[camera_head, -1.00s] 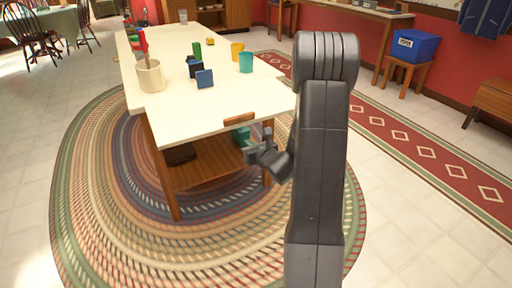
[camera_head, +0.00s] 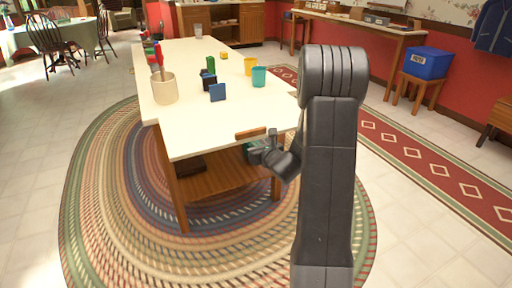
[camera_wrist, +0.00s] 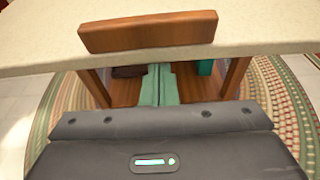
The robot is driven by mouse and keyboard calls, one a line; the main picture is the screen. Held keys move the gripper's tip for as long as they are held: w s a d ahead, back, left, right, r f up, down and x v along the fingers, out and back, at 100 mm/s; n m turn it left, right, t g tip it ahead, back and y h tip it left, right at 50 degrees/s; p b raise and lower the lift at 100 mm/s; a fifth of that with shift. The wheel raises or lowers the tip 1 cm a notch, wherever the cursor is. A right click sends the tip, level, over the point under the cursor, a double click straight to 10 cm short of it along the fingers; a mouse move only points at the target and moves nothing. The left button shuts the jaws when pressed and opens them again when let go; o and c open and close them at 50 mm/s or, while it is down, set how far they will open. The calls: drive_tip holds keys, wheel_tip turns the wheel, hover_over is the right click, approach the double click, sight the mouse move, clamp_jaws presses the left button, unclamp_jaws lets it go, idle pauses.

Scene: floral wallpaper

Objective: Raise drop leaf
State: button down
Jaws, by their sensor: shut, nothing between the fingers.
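The white-topped table (camera_head: 205,62) stands on the braided rug. Its near end section, the drop leaf (camera_head: 215,138), looks close to level with the top; I cannot tell its exact tilt. A brown wooden strip (camera_head: 250,134) is on the leaf's near edge, and it also shows large in the wrist view (camera_wrist: 148,32). My gripper (camera_head: 257,153) is at the near edge, just below the strip. In the wrist view its fingers (camera_wrist: 158,72) are together and empty, pointing under the leaf. Whether they touch its underside is hidden.
On the table stand a utensil crock (camera_head: 164,88), a blue block (camera_head: 217,92), a teal cup (camera_head: 259,77) and a yellow cup (camera_head: 250,66). A wooden lower shelf (camera_head: 212,182) is under the top. A blue bin (camera_head: 427,62) sits on a stool at right. Floor is open at left.

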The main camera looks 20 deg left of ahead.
sight(254, 136)
drive_tip(key=shift+r+h+p, duration=0.3)
drive_tip(key=shift+r+p, duration=1.05)
drive_tip(key=shift+p, duration=0.65)
drive_tip(key=shift+r+g+p, duration=0.4)
drive_tip(key=shift+r+p, duration=0.2)
drive_tip(key=shift+p, duration=0.65)
drive_tip(key=shift+f+h, duration=0.1)
drive_tip(key=shift+h, duration=0.3)
